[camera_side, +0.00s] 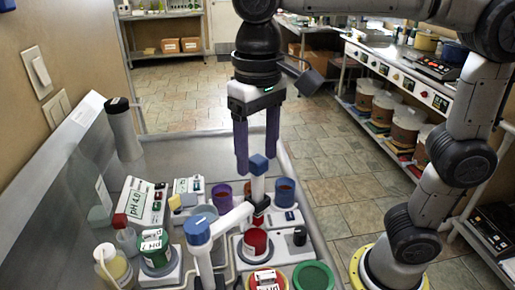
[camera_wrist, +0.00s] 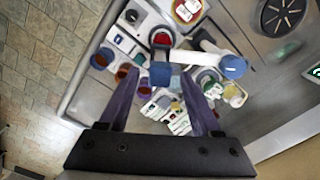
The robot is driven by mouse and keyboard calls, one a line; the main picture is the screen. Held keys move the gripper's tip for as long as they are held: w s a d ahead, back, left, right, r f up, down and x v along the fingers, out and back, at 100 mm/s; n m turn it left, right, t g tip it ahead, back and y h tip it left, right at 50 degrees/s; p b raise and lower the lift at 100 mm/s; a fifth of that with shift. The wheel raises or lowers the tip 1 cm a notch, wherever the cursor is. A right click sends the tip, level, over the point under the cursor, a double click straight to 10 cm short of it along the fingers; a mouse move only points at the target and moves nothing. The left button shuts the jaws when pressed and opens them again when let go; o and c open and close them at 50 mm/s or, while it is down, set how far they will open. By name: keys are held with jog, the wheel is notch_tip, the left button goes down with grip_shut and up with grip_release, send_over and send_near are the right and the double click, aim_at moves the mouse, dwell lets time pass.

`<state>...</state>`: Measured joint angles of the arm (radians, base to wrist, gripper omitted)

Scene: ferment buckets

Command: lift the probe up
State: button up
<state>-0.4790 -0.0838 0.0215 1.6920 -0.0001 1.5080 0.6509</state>
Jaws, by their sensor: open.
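The probe has a blue square cap (camera_side: 258,164) on a white stem, and it stands upright. A white arm (camera_side: 232,219) joins it to a stand post with a round blue top (camera_side: 197,231). The cap also shows in the wrist view (camera_wrist: 160,75), with the post top (camera_wrist: 233,67) to its right. My gripper (camera_side: 257,167) points down with its purple fingers apart and empty. In both views the cap appears between the fingertips (camera_wrist: 159,80); I cannot tell whether either finger touches it. The probe's lower end is hidden among the cups.
Coloured cups crowd around the probe, including a red one (camera_side: 255,243), a purple one (camera_side: 222,197) and a blue one (camera_side: 284,192). A pH 4.0 box (camera_side: 140,202) stands at the left. A grey cylinder (camera_side: 123,130) stands at the back.

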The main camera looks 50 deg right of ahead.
notch_tip(320, 180, up, 14)
dwell(0.6)
jog(key=shift+f, duration=0.1)
dwell(1.2)
